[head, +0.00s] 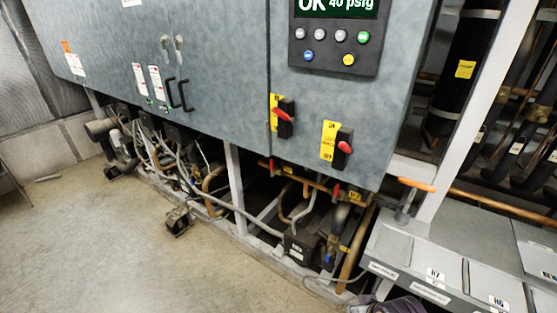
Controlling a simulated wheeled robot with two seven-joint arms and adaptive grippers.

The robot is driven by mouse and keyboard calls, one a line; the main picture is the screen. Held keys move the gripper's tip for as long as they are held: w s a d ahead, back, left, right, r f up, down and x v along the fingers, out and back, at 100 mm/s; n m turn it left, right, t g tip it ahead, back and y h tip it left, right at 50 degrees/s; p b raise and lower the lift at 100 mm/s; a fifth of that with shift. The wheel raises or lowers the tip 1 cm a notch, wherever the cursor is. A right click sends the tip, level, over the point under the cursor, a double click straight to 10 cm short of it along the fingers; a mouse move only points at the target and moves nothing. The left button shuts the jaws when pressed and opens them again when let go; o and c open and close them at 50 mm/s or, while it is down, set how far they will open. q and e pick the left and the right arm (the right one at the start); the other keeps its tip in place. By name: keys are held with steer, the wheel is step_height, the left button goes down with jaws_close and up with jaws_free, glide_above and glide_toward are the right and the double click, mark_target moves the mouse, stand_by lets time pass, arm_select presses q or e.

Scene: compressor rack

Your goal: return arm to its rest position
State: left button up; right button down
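Neither of my grippers can be made out in the head view, and neither of my arms shows clearly. A dark purple-grey shape (402,305) is cut off by the bottom edge, right of the middle. I cannot tell what it is. The compressor rack's grey cabinet (225,80) fills the upper middle. Its display (335,6) reads "OK 40 psig", with several coloured buttons below. Two red switch handles (283,115) (345,147) sit on black bases beside yellow labels.
Pipes, cables and a black box (303,246) lie under the cabinet behind a grey frame. An orange-handled lever (416,184) stands above grey labelled bins (430,262) at the lower right. A small box (178,220) rests on the floor. The floor (90,255) at lower left is mostly clear.

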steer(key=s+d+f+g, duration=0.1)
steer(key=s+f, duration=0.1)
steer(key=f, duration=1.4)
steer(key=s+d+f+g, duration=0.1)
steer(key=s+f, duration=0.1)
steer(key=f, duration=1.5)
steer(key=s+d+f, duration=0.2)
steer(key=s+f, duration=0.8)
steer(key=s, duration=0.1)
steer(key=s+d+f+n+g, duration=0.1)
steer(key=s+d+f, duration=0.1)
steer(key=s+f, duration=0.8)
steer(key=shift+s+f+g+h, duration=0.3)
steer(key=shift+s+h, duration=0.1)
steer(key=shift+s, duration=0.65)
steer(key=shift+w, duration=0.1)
